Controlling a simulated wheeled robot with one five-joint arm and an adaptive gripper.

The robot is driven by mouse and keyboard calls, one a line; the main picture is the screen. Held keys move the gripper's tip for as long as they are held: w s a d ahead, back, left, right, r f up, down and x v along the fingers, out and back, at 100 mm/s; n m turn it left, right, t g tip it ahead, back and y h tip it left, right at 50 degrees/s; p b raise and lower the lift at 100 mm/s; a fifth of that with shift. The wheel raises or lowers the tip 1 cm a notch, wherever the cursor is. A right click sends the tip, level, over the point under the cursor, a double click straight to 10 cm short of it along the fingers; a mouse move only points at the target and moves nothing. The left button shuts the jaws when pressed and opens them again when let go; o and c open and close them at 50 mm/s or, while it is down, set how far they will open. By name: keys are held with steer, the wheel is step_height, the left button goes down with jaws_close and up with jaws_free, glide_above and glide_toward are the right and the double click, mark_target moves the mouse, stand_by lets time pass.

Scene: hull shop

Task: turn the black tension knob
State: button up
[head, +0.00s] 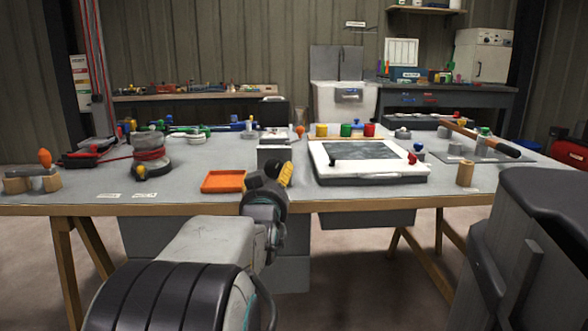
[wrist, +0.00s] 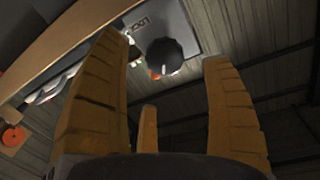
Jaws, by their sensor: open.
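The black knob (wrist: 165,57) shows in the wrist view as a dark round cap with a white pointer line, on a light grey panel. It appears between the fingertips of my gripper (wrist: 166,50), whose yellow-brown fingers are spread wide with nothing held. I cannot tell whether the knob lies beyond the tips or between them. In the head view my gripper (head: 285,174) is at the front of the bench, before a grey box (head: 272,153). My gripper and wrist cover the box's lower front there, and the knob cannot be clearly made out.
An orange tray (head: 224,181) lies left of my gripper on the grey bench (head: 190,185). The bench's wooden front edge (head: 350,205) runs below my gripper.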

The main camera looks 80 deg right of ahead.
mark_target(274, 169)
steer(key=shift+d+r+n, duration=0.1)
steer(key=shift+r+n, duration=0.35)
steer(key=shift+n, duration=0.55)
steer(key=b+x, duration=0.2)
steer(key=shift+d+f+b, duration=0.15)
steer(key=shift+d+b, duration=0.05)
steer(key=shift+b, duration=0.15)
steer(key=shift+x, duration=2.4)
steer(key=shift+w+r, duration=0.1)
steer(key=shift+r, duration=0.15)
steer(key=c, duration=1.2)
